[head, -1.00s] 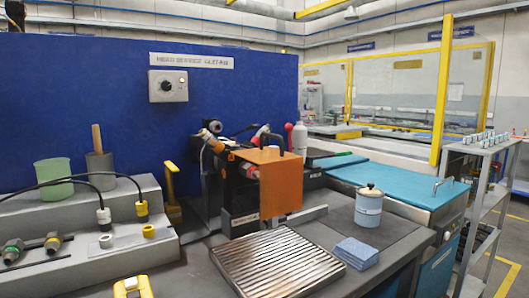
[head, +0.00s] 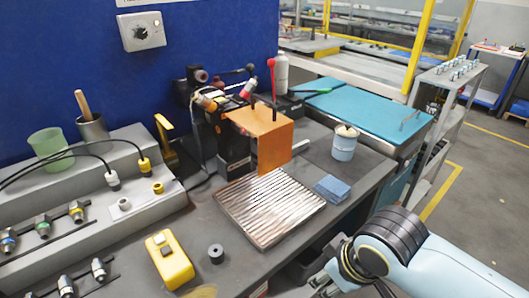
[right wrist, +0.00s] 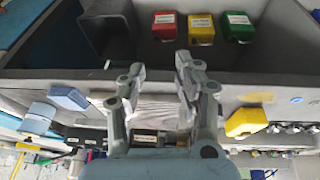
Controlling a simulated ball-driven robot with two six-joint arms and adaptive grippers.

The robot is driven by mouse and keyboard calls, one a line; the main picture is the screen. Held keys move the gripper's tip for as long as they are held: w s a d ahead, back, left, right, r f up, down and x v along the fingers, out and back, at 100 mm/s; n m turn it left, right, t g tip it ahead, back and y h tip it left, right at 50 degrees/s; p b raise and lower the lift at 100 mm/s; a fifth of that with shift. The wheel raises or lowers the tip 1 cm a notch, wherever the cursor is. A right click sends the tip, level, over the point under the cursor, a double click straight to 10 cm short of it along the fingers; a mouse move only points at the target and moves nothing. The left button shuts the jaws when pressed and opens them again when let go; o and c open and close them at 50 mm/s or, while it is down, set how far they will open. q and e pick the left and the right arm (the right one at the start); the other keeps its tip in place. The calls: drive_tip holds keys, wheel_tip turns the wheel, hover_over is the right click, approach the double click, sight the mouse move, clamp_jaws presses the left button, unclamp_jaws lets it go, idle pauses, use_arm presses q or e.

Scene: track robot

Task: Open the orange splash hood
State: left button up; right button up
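The orange splash hood (head: 262,135) stands over the dark machine at the back of the bench in the head view. It has a flat top panel and a front panel hanging down towards the slatted metal grate (head: 270,208). The hood is not clearly visible there. My left gripper is not in view.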

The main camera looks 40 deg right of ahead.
drive_tip(key=w+r+t+p, duration=0.2)
drive_tip(key=w+r+p, duration=0.1)
drive_tip(key=r, duration=0.7)
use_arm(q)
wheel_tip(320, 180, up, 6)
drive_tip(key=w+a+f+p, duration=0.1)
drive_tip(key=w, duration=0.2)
use_arm(e)
drive_tip(key=m+t+y, duration=0.2)
drive_tip(key=t, duration=1)
approach(273, 104)
drive_tip(key=w, duration=0.3)
drive_tip(key=shift+w+d+f+b, duration=0.1)
drive_tip(key=shift+w+f+b, duration=0.15)
drive_tip(key=shift+w+b, duration=0.15)
drive_tip(key=w+b, duration=0.2)
drive_tip(key=b, duration=0.1)
drive_tip(key=w+b, duration=0.3)
drive_tip(key=b, duration=0.1)
drive_tip(key=w+b, duration=0.3)
drive_tip(key=shift+a+f+b, duration=0.2)
drive_tip(key=shift+a+b, duration=0.1)
drive_tip(key=shift+w+a+r+b, duration=0.1)
drive_tip(key=shift+w+r+b, duration=0.1)
drive_tip(key=shift+w+b, duration=0.55)
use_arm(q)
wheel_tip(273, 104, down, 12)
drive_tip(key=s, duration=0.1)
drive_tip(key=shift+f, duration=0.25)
